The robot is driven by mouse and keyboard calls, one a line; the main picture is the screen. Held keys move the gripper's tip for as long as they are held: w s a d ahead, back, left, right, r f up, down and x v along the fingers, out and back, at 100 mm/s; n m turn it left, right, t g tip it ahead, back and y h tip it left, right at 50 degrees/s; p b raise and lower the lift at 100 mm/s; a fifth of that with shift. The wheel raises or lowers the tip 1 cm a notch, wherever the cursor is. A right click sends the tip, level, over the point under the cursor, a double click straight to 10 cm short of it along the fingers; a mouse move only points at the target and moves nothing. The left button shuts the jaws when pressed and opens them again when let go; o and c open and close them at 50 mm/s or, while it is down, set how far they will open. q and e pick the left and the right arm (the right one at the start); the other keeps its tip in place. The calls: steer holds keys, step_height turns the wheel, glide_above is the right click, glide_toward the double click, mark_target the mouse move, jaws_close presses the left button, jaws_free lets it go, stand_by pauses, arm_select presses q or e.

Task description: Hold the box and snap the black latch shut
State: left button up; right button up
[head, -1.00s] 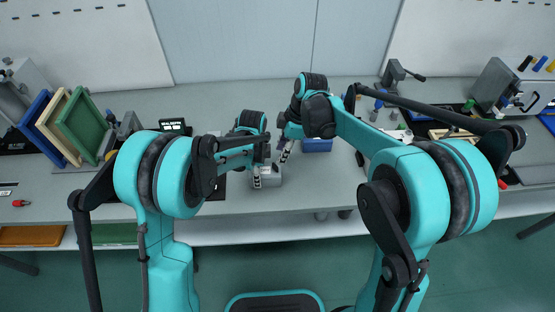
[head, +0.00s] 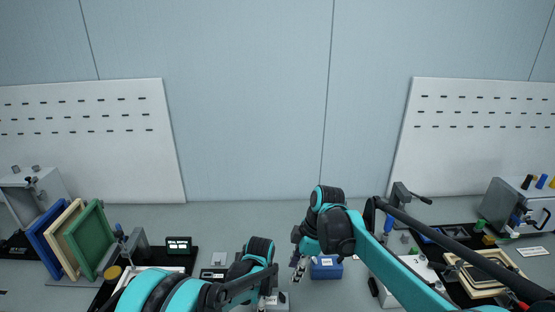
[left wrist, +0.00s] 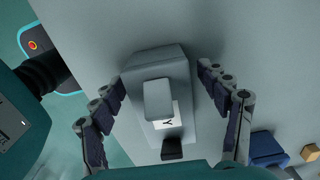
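The box is grey with a raised lid part and a white label. It shows whole in the left wrist view (left wrist: 180,75) and only partly at the bottom edge of the head view (head: 281,301). The black latch (left wrist: 172,148) is on the box's near side in the left wrist view; I cannot tell its exact position. My left gripper (left wrist: 160,80) is open, with one finger on each side of the box and gaps visible. My right gripper (head: 297,275) is above and right of the box in the head view; its finger opening is unclear.
A blue box (head: 325,268) stands just right of my right gripper. A small display (head: 178,245) and coloured panels (head: 95,240) are to the left. A clamp fixture (head: 400,200) and a grey machine (head: 515,205) stand to the right.

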arm_select(q)
step_height(320, 180, up, 12)
steer(key=shift+f, duration=0.15)
steer(key=shift+a+r, duration=0.35)
steer(key=shift+r, duration=0.1)
steer(key=a+r+p, duration=0.1)
steer(key=a, duration=0.1)
steer(key=a+r+p, duration=0.1)
steer(key=a, duration=0.1)
steer(key=shift+w+a+r, duration=0.15)
steer(key=shift+r, duration=0.05)
